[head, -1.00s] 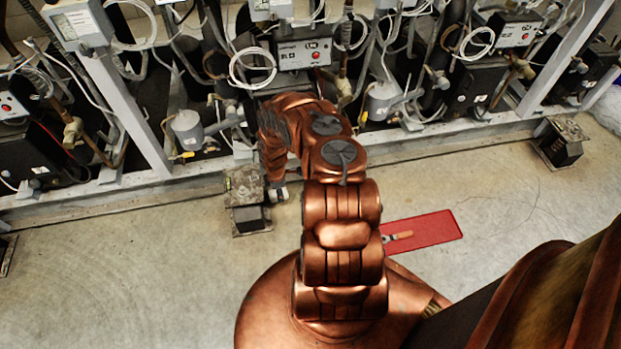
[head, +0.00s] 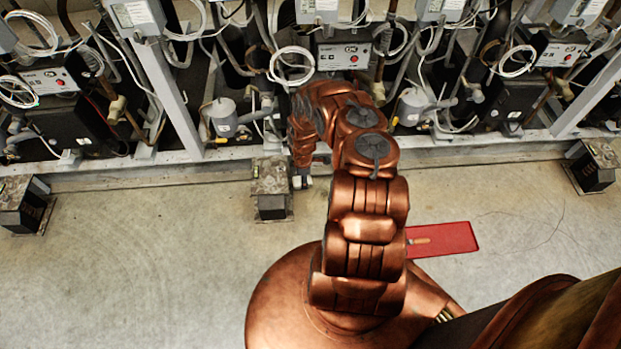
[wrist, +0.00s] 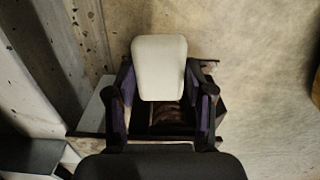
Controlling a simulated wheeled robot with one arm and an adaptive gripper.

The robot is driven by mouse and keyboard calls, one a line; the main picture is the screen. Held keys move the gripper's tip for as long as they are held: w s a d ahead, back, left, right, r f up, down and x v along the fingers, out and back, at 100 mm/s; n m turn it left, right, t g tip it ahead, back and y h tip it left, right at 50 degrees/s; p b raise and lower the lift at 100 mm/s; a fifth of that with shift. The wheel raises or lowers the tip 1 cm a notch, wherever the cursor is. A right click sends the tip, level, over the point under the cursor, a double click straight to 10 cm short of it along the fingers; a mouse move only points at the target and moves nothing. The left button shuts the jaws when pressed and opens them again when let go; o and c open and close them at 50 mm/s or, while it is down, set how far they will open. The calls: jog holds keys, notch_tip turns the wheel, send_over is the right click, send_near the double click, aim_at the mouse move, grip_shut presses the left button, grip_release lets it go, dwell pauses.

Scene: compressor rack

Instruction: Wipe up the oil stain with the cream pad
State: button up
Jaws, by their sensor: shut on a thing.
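The cream pad (wrist: 160,68) is held upright between the two fingers of my gripper (wrist: 160,105) in the wrist view. My gripper is shut on it. Just below the pad, between the fingers, a dark reddish-brown patch shows on a dark surface; I cannot tell whether it is the oil stain. In the head view my arm hides most of the gripper, beside a dark, speckled support foot (head: 270,180). No clear oil stain shows in the head view.
The compressor rack's grey lower rail (head: 120,170) runs along the back, with pipes and cables above. Other support feet stand at left (head: 22,205) and right (head: 592,166). A red mat (head: 455,238) with an orange-handled tool lies right of my arm. Open concrete floor lies in front.

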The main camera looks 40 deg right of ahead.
jog(key=shift+r+p, duration=2.65)
jog(key=shift+r, duration=0.5)
jog(key=shift+f, duration=0.1)
